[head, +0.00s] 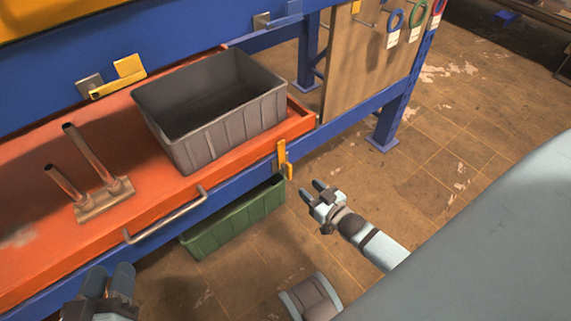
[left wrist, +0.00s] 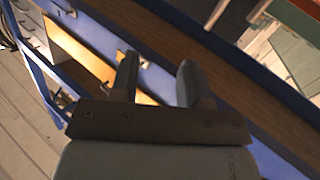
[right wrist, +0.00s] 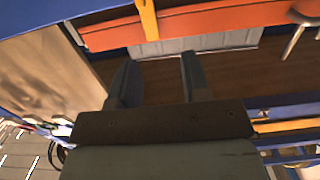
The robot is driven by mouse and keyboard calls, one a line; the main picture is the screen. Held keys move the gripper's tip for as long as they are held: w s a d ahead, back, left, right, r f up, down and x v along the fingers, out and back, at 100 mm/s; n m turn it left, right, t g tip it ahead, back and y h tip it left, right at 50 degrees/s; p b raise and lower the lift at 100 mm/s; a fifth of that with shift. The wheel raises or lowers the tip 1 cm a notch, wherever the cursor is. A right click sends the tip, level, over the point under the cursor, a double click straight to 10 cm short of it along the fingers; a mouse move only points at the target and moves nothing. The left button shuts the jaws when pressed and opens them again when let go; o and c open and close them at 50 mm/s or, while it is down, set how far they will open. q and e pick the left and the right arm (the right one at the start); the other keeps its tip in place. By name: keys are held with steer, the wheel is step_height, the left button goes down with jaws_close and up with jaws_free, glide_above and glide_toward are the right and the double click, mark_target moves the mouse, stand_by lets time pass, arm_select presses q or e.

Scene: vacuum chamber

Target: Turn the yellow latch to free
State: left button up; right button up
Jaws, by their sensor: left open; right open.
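A yellow latch (head: 282,157) stands upright at the right end of the red drawer's (head: 305,118) front edge, against the blue frame. In the right wrist view a yellow upright bar (right wrist: 148,18), which looks like this latch, crosses the red front edge. My right gripper (head: 317,187) is open and empty, a little right of and below the latch in the head view, apart from it. My left gripper (head: 110,272) is open and empty at the bottom left, in front of the drawer, far from the latch.
A grey bin (head: 215,135) and a metal stand with two posts (head: 105,200) sit on the drawer. A metal handle (head: 165,218) juts from its front. A green crate (head: 232,222) is underneath. Another yellow bracket (head: 118,78) is on the blue beam behind.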

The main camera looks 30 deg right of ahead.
steer(key=b, duration=0.3)
glide_toward(291, 170)
steer(key=s, duration=0.1)
steer(key=shift+t, duration=0.4)
steer(key=w, duration=0.2)
steer(key=w+b, duration=0.1)
steer(key=w+f+b, duration=0.1)
steer(key=w, duration=0.1)
steer(key=shift+w+a, duration=0.15)
steer(key=shift+w, duration=0.15)
steer(key=w+b, duration=0.1)
steer(key=w, duration=0.1)
steer(key=w+b, duration=0.1)
steer(key=w, duration=0.1)
steer(key=w+b, duration=0.1)
steer(key=w, duration=0.2)
steer(key=shift+w+a+r, duration=0.1)
steer(key=shift+a, duration=0.2)
steer(key=shift+w+r, duration=0.1)
steer(key=shift+w, duration=0.35)
arm_select(q)
steer(key=f+m, duration=0.1)
steer(key=f, duration=0.2)
steer(key=w+f+m+h, duration=0.1)
steer(key=shift+f+m, duration=0.25)
steer(key=shift+m, duration=0.05)
steer(key=shift+a, duration=0.1)
arm_select(e)
jaws_close()
